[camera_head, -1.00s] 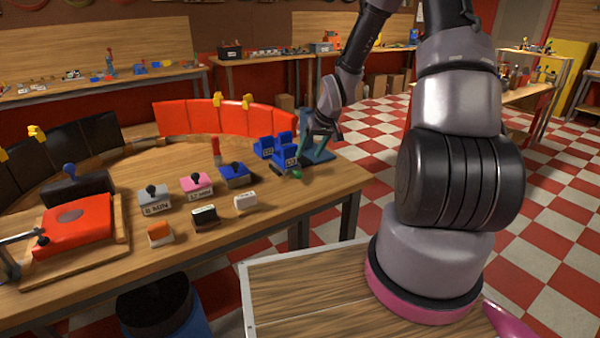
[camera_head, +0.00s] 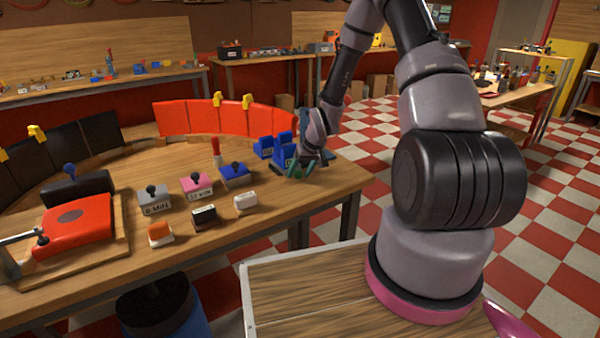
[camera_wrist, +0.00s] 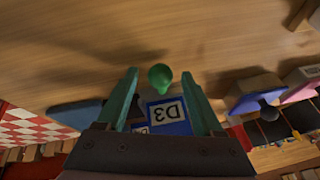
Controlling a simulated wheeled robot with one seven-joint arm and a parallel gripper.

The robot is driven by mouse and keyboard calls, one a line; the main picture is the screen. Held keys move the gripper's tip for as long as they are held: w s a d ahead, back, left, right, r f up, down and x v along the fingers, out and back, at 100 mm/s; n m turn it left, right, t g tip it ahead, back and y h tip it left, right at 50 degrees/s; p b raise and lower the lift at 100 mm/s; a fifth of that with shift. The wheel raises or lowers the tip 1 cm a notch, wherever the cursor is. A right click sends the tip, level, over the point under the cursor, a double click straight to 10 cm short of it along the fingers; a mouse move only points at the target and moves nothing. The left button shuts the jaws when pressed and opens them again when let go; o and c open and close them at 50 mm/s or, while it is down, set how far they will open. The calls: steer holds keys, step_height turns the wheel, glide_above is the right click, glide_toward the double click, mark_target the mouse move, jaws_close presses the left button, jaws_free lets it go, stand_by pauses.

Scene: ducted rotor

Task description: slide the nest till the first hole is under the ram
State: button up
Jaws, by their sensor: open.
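My gripper (camera_wrist: 160,77) is open, with its green fingers on either side of a round green knob (camera_wrist: 160,73) in the wrist view. Whether either finger touches the knob I cannot tell. Just behind the knob is a blue block labelled D3 (camera_wrist: 167,114). In the head view my gripper (camera_head: 308,168) is low over the right end of the bench, at the front of several blue blocks (camera_head: 265,147). I cannot make out a ram, a nest or its first hole with certainty; my gripper and wrist hide part of this spot.
A dark blue plate (camera_wrist: 75,113) lies left of the fingers in the wrist view. Left of the blue blocks stand a blue stamp (camera_head: 235,174), a pink stamp (camera_head: 196,184) and a white block (camera_head: 245,203). Bare bench wood (camera_head: 300,210) lies in front.

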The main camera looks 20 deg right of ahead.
jaws_close()
stand_by(1.3)
